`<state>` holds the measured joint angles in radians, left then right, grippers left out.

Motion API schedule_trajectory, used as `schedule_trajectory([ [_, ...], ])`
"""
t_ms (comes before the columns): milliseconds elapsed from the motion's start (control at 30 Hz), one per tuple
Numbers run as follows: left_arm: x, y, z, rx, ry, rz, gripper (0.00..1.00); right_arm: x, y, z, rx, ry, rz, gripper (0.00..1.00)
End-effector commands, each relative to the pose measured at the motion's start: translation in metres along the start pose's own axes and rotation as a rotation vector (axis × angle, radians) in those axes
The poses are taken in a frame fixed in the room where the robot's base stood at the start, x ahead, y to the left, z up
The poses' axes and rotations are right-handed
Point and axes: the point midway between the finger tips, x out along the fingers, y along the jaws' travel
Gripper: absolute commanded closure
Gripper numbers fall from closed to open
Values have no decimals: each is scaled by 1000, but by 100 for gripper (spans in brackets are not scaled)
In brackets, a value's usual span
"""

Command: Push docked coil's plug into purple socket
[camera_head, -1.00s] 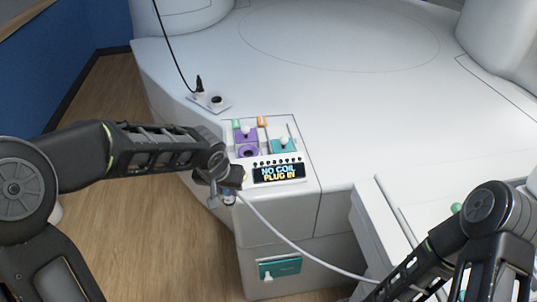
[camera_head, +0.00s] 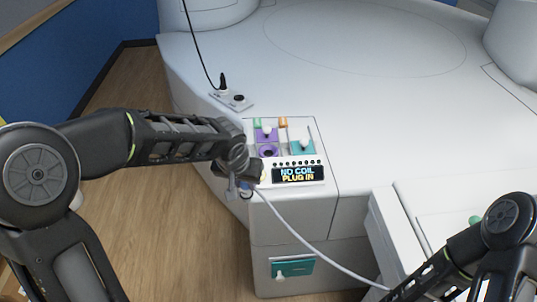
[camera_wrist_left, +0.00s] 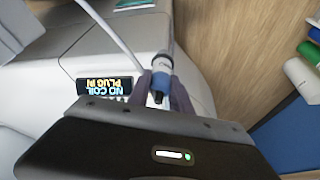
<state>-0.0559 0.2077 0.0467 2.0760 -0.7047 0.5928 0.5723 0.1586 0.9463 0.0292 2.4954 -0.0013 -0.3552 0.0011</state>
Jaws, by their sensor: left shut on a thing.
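The purple socket (camera_head: 267,152) is a purple block with a dark round hole, on the control panel at the corner of the white magnet body. My left gripper (camera_head: 253,178) is beside the panel's left edge, just below and left of the socket. It is shut on the coil's plug, a grey and blue cylinder with a dark end (camera_wrist_left: 161,78), seen between the fingers in the left wrist view. The plug (camera_head: 246,191) is apart from the socket. A pale cable (camera_head: 310,247) runs from near the gripper to the lower right. My right gripper is out of view.
A teal socket block (camera_head: 303,147) stands right of the purple one. The panel's display (camera_head: 297,174) reads "NO COIL PLUG IN". A small plate with a black plug (camera_head: 231,100) lies behind. A teal handle plate (camera_head: 292,267) is below on the front face.

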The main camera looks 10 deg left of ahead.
Motion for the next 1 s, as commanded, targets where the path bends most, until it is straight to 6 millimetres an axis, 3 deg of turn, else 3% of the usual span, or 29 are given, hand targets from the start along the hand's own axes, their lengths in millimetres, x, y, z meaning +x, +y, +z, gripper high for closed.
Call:
schedule_trajectory([
  [33, -10, 0, -4, 1, 2, 1, 100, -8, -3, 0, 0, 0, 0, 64],
  [1000, -107, 0, -45, 2, 2, 0, 100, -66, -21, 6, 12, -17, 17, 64],
])
